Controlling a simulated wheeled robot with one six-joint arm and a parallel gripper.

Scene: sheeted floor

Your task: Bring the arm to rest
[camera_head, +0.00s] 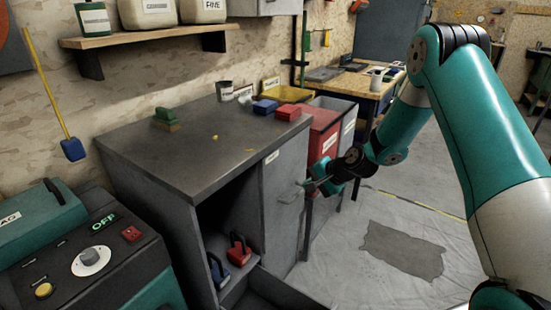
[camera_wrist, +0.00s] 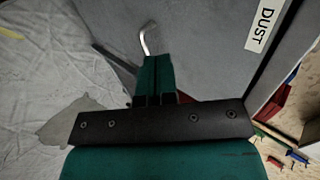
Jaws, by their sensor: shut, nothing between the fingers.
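My teal and black arm reaches in from the right in the head view. My gripper (camera_head: 308,185) is at its end, in front of the grey cabinet door (camera_head: 282,222) and close to the door's metal handle (camera_head: 290,195). In the wrist view the teal fingers of my gripper (camera_wrist: 155,60) are together with nothing between them. The handle (camera_wrist: 146,40) shows just beyond the fingertips. I cannot tell whether they touch it.
The grey cabinet (camera_head: 200,150) has an open compartment holding red (camera_head: 239,250) and blue (camera_head: 219,272) items. An open drawer (camera_head: 265,292) sticks out low. A red bin (camera_head: 322,132) stands behind the door. The sheeted floor (camera_head: 350,285) to the right is mostly clear.

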